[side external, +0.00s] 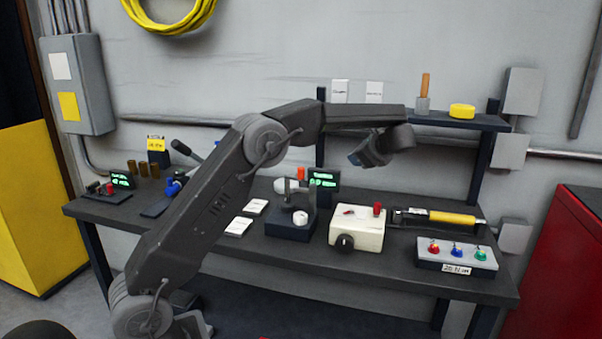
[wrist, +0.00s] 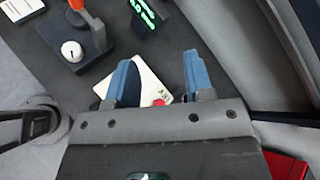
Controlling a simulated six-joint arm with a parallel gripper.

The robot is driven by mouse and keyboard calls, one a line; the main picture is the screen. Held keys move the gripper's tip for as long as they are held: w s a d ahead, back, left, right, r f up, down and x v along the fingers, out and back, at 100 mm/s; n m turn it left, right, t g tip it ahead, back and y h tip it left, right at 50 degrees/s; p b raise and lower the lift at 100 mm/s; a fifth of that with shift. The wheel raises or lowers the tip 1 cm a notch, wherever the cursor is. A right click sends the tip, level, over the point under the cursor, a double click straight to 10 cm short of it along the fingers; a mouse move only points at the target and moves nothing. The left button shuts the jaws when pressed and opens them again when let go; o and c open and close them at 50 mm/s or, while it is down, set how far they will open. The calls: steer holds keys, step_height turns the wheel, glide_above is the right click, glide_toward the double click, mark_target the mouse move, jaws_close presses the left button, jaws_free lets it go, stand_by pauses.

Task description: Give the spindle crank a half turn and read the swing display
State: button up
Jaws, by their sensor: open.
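A cream box (side external: 370,238) has a black knob on its front. A red upright peg (side external: 377,209), which looks like the crank handle, stands on its top. In the wrist view the cream box (wrist: 152,84) lies beyond and between my fingers, partly hidden by the left one. The red peg (wrist: 158,102) shows near the gripper body. A small display (side external: 323,179) with green characters, too small to read, stands behind a dark fixture; it also shows in the wrist view (wrist: 144,14). My gripper (side external: 357,158) is open, empty and above the bench, apart from the box.
The dark fixture (side external: 290,225) with a white round part stands left of the box. A yellow cylinder tool (side external: 452,218) and a button panel (side external: 455,258) are at right. A shelf (side external: 455,119) is behind my gripper. Another green display (side external: 122,180) is at far left.

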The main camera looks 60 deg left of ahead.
steer(key=s+r+m+g+y, duration=0.2)
steer(key=s+r+g+y, duration=0.3)
steer(key=s+r+g, duration=0.3)
glide_toward(301, 178)
steer(key=shift+t, duration=0.5)
steer(key=x, duration=0.3)
steer(key=r+x, duration=0.1)
steer(key=x, duration=0.3)
steer(key=r+x, duration=0.1)
steer(key=x, duration=0.2)
steer(key=shift+a, duration=0.4)
steer(key=c, duration=0.9)
steer(key=shift+f+n+g, duration=0.1)
steer(key=shift+n+g, duration=0.2)
steer(key=shift+n, duration=0.1)
